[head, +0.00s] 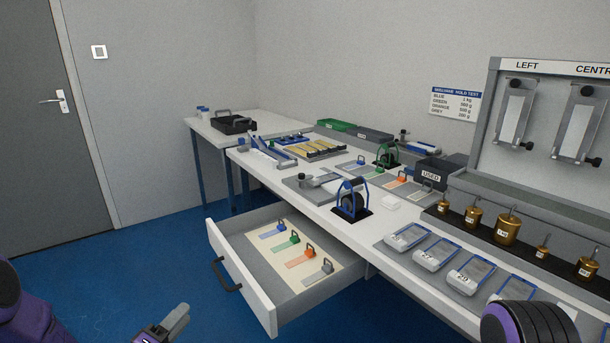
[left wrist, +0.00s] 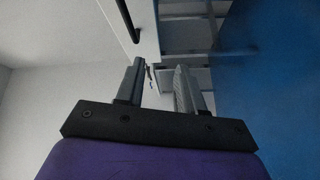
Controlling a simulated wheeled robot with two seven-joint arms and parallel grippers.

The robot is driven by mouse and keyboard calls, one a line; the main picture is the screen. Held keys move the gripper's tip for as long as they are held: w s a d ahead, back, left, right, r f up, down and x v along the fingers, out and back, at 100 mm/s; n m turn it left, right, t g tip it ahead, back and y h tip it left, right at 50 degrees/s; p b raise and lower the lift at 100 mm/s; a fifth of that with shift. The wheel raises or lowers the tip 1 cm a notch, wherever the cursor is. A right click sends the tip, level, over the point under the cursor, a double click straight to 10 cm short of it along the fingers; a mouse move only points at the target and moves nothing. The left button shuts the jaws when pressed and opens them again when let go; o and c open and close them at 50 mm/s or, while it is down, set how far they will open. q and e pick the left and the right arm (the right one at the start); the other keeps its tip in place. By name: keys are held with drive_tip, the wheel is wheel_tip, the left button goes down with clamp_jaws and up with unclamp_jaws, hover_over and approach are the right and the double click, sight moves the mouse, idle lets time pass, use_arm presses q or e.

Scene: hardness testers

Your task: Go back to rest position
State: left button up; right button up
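My left gripper (head: 172,326) is low at the bottom edge of the head view, over the blue floor and clear of the table. In the left wrist view its two grey fingers (left wrist: 160,88) stand apart with nothing between them. The open drawer (head: 243,277) is above and to the right of it in the head view, and the gripper is not touching it. A purple and black part of my right arm (head: 530,325) shows at the lower right corner. My right gripper is outside both views.
The drawer juts out from the white bench (head: 388,236) and holds several coloured tagged pieces. Brass weights (head: 507,229), numbered trays (head: 432,253) and a blue-framed roller (head: 351,200) stand on the bench. The floor (head: 140,260) left of the drawer is clear up to the door (head: 45,130).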

use_arm(q)
drive_tip(key=s+d+f+m+g+y+p, duration=0.25)
drive_tip(key=s+f+g+y+p, duration=0.5)
drive_tip(key=s, duration=0.55)
drive_tip(key=s+f+m+g+y+p, duration=0.1)
drive_tip(key=s+g+p, duration=0.3)
drive_tip(key=s, duration=1.4)
drive_tip(key=m+g, duration=0.1)
drive_tip(key=g, duration=0.1)
drive_tip(key=shift+s+d+f+g, duration=0.3)
drive_tip(key=shift+f+g, duration=0.05)
drive_tip(key=shift+f, duration=0.05)
